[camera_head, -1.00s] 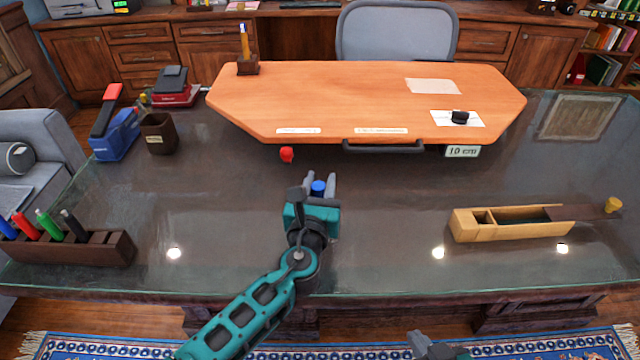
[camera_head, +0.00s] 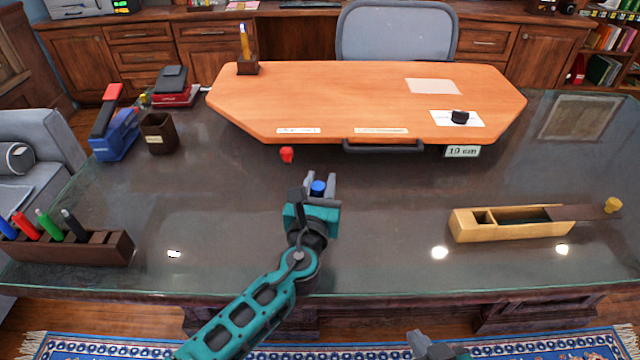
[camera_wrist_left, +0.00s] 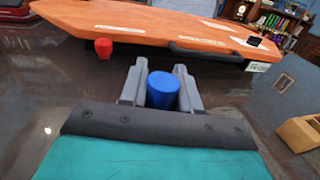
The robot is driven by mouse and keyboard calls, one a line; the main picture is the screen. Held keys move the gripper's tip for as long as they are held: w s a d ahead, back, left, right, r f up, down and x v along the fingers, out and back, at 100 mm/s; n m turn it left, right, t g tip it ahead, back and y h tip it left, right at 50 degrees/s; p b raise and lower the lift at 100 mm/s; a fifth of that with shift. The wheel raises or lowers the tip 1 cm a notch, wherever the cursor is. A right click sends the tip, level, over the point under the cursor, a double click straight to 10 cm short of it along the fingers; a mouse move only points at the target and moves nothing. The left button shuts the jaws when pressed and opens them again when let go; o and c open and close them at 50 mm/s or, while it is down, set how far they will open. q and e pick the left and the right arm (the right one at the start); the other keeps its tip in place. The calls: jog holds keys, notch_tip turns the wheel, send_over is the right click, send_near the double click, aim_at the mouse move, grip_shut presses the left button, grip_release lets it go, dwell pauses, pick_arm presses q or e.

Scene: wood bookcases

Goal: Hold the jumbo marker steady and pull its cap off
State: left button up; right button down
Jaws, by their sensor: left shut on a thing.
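A blue cylinder, which looks like the jumbo marker (camera_head: 318,188), stands between the fingers of my left gripper (camera_head: 319,184) over the glass desk. In the left wrist view the blue top of the marker (camera_wrist_left: 163,90) is gripped between the two grey fingers (camera_wrist_left: 161,84). Its lower part is hidden by the gripper, so I cannot tell the cap from the body. My right gripper (camera_head: 437,346) shows only in part at the bottom edge of the head view, and its fingers cannot be made out.
An orange board (camera_head: 330,95) lies beyond the left gripper, with a small red object (camera_head: 287,154) before it. A wooden box (camera_head: 515,222) is at right. A dark holder with several markers (camera_head: 75,248) is at left. The glass between is clear.

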pick_arm(q)
jog(key=o, duration=1.1)
jog(key=shift+s, duration=0.1)
